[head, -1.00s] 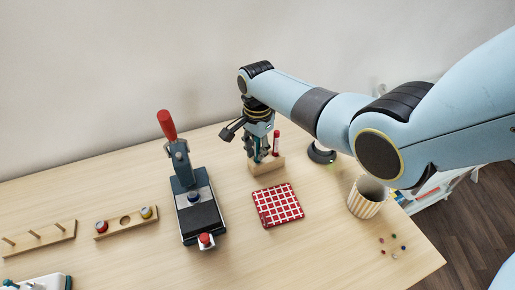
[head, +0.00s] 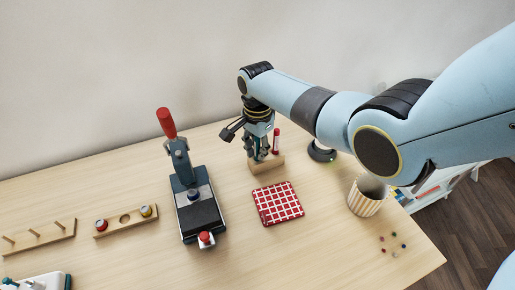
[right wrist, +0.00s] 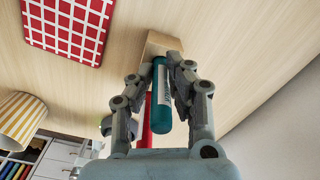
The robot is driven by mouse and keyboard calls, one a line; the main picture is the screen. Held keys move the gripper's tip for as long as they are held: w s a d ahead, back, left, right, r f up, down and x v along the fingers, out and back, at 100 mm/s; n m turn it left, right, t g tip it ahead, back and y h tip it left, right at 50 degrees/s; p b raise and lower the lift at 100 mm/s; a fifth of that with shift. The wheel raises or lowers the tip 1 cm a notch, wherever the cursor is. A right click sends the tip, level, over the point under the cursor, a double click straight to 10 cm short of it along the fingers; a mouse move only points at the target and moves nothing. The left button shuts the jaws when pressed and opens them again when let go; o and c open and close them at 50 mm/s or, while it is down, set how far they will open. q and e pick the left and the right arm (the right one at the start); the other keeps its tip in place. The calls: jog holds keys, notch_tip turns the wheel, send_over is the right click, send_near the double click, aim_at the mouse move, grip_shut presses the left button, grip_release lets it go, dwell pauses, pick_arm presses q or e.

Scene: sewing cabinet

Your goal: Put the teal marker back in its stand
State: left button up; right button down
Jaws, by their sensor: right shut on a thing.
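The teal marker (right wrist: 161,92) is between the fingers of my right gripper (right wrist: 168,88), which is shut on it. In the head view my right gripper (head: 259,150) is right at the wooden stand (head: 265,165), and its fingers hide most of the marker. The stand also shows in the right wrist view (right wrist: 160,42), beyond the marker's end. I cannot tell whether the marker's lower end is in a hole. A red marker (head: 276,142) stands upright in the stand, just right of my fingers. My left gripper is not in view.
A red checked cloth (head: 278,204) lies in front of the stand. A press with a red handle (head: 166,124) stands to the left. A striped cup (head: 364,199) and small beads are at the right.

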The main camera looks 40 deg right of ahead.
jog(key=c, duration=1.2)
grip_release()
notch_tip(320, 180, up, 12)
jog(key=shift+s+f, duration=0.1)
